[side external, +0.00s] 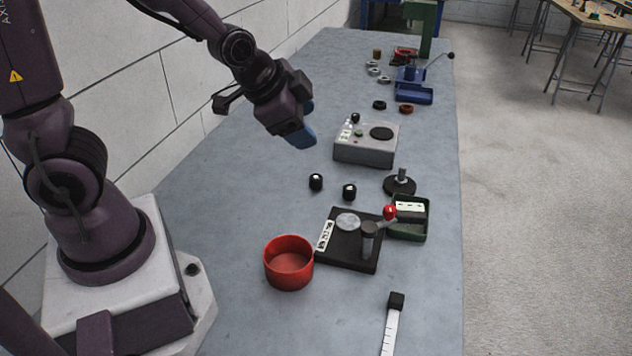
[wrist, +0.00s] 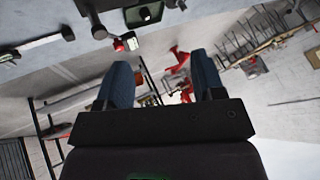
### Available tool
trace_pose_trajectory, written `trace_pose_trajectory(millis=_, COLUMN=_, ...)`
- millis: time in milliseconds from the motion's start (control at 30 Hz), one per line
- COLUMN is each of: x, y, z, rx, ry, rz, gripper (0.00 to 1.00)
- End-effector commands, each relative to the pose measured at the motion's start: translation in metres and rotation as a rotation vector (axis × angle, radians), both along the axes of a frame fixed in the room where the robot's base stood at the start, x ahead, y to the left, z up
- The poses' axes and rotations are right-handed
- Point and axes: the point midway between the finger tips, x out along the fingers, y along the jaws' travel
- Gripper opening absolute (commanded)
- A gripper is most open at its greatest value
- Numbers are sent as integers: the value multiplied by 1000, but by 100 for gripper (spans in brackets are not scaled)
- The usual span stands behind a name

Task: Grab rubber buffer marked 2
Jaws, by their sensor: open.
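The marks are too small to read, so I cannot tell which is number 2. My gripper (side external: 304,138) is in the air above and beyond them, tilted, with blue fingers. In the wrist view my gripper (wrist: 163,78) has its two blue fingers wide apart with nothing between them. I cannot make out the buffers in that view.
A red bowl (side external: 289,264), a black fixture (side external: 348,255) with a red-knobbed lever, a green tray (side external: 410,232) and a black round base with a post (side external: 400,186) stand nearby. A grey control box (side external: 365,153) is behind the buffers. Table (side external: 225,190) left of them is clear.

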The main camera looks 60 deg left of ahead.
Motion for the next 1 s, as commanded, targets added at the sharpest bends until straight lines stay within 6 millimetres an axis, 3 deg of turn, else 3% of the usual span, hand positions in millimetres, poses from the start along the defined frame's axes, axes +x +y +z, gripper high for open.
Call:
trace_pose_trajectory(millis=33, x=7, y=7, z=-20, rx=63, ry=8, rz=-42, gripper=62)
trace_pose_trajectory(millis=233, x=25, y=41, z=-81, rx=384, ry=-8, rz=-247, gripper=62)
trace_pose_trajectory(millis=500, x=20, y=86, z=-144, rx=916, ry=26, rz=-604, gripper=62)
trace_pose_trajectory(millis=733, x=1, y=111, z=-174, rx=1411, ry=72, rz=-1005, gripper=62)
trace_pose_trajectory(millis=1000, x=-22, y=113, z=-185, rx=1865, ry=60, rz=-1429, gripper=62)
